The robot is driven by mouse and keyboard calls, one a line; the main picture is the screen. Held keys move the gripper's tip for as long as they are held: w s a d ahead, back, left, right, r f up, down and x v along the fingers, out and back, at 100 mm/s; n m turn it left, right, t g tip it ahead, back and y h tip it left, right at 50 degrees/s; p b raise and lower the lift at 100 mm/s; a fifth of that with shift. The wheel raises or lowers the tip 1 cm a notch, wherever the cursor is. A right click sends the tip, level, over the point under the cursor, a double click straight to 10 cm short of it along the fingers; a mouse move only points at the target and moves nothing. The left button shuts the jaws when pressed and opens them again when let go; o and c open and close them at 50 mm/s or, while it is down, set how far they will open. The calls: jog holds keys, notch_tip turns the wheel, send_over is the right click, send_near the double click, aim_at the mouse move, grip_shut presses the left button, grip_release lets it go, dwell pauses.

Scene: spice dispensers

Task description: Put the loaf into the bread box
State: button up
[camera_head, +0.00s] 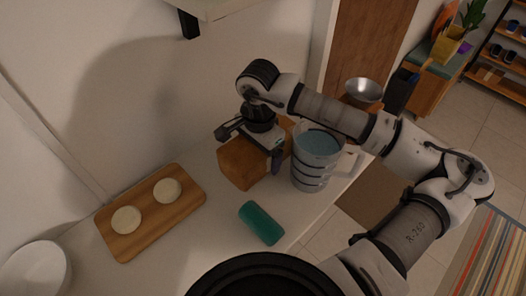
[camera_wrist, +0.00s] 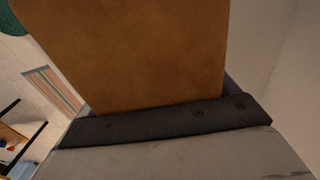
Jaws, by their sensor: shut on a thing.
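The loaf (camera_head: 243,165) is a brown, block-shaped thing at the back of the white counter, near the wall. My gripper (camera_head: 250,147) is over it from above, with one finger on either side, shut on it. In the wrist view the loaf (camera_wrist: 145,50) fills the upper middle, against the dark gripper bar. Whether the loaf touches the counter is hard to tell. I cannot make out a bread box in either view.
A clear measuring jug (camera_head: 312,165) with bluish contents stands close right of the loaf. A green cylinder (camera_head: 261,223) lies in front. A wooden board (camera_head: 146,228) with two pale rounds and a white bowl (camera_head: 36,272) are at left. A metal bowl (camera_head: 363,92) is behind my arm.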

jog(key=shift+w+d, duration=0.45)
notch_tip(320, 180, down, 3)
jog(key=shift+r+p, duration=0.1)
jog(key=shift+p, duration=0.9)
jog(key=shift+f, duration=0.35)
jog(key=shift+f+b, duration=0.2)
jog(key=shift+b, duration=0.15)
jog(key=o, duration=1.1)
jog(key=shift+o, duration=0.2)
jog(key=shift+r, duration=0.15)
